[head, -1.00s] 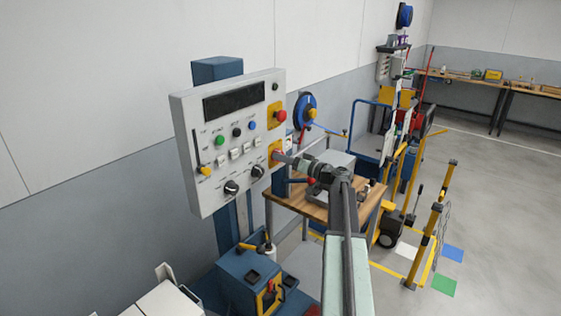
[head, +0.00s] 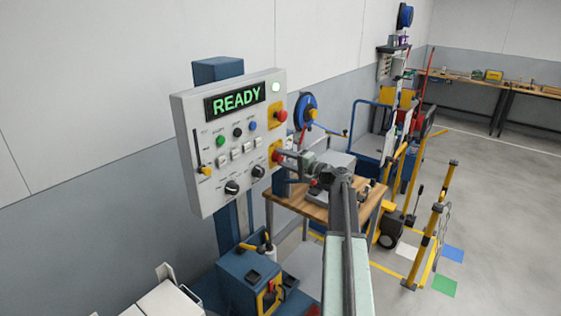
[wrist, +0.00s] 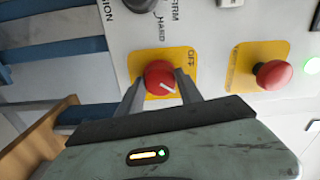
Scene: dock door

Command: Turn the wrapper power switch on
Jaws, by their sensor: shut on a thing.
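The wrapper power switch is a red rotary knob with a white pointer line on a yellow plate, at the lower right of the grey control panel (head: 188,150). In the wrist view the knob (wrist: 158,72) sits between my gripper's two fingers (wrist: 160,88), which are shut on its sides. The word OFF shows on the plate near it; other lettering there is hidden. In the head view my gripper (head: 284,156) reaches the panel's right edge and partly covers the switch. The panel display (head: 236,98) reads READY in green, and a lamp (head: 276,87) at the top right glows.
A red mushroom button (wrist: 274,74) on its own yellow plate stands close beside the switch. Dark selector knobs (head: 231,188) and small coloured buttons are also on the panel. A wooden-topped table (head: 312,208) stands right of the panel, below my arm. Open floor lies at the right.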

